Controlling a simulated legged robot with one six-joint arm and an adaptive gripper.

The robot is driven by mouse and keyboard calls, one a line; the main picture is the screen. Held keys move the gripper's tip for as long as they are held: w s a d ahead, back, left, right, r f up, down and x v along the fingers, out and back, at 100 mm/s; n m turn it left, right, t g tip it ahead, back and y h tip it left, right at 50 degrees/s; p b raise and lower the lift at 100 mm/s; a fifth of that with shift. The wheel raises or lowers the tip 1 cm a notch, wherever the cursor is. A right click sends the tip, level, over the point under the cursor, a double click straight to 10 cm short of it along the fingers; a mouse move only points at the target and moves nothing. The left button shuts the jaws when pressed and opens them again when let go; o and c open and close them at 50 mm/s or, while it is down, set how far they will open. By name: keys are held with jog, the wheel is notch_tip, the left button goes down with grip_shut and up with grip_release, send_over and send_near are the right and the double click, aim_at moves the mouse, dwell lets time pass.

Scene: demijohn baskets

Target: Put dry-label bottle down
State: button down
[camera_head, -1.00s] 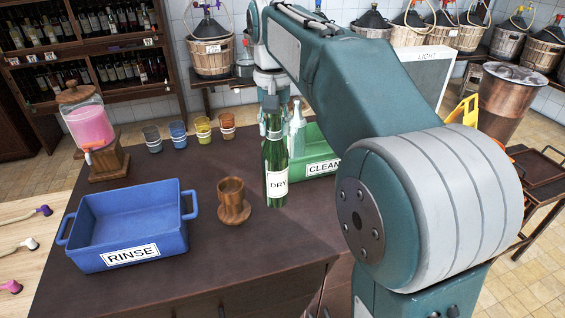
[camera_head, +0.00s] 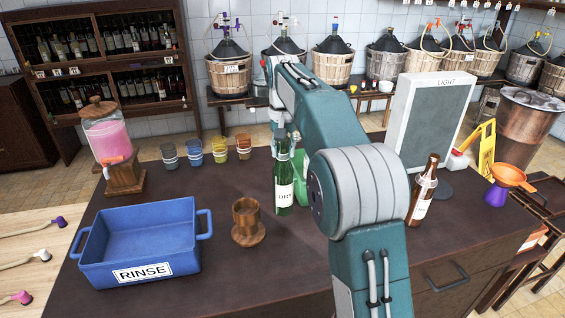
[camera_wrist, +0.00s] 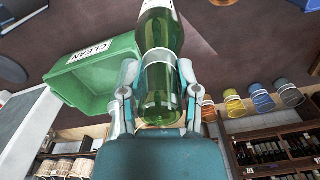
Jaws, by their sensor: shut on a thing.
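The green bottle with a white DRY label (camera_head: 284,194) stands upright over the dark counter, just right of the wooden stand. I cannot tell whether its base touches the counter. My gripper (camera_head: 284,139) is shut on the upper part of this bottle, partly hidden behind my arm. In the wrist view my gripper's fingers (camera_wrist: 158,73) close on both sides of the green bottle (camera_wrist: 162,100). The green CLEAN tub (camera_wrist: 90,72) lies beside the bottle there; in the head view my arm hides most of it.
A blue RINSE tub (camera_head: 140,245) and a wooden stand (camera_head: 248,228) are on the left of the counter (camera_head: 210,290). Several coloured cups (camera_head: 194,153) stand behind. A brown bottle (camera_head: 422,192) and a LIGHT panel (camera_head: 430,120) stand right of my arm.

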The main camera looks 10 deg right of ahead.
jog(key=shift+w+f, duration=0.7)
jog(key=shift+f, duration=0.15)
notch_tip(320, 180, down, 3)
jog(key=shift+w+d+f, duration=0.1)
jog(key=shift+d+f, duration=0.05)
jog(key=shift+c, duration=1.6)
grip_release()
jog(key=shift+f, duration=0.1)
notch_tip(320, 180, up, 12)
jog(key=shift+r, duration=0.1)
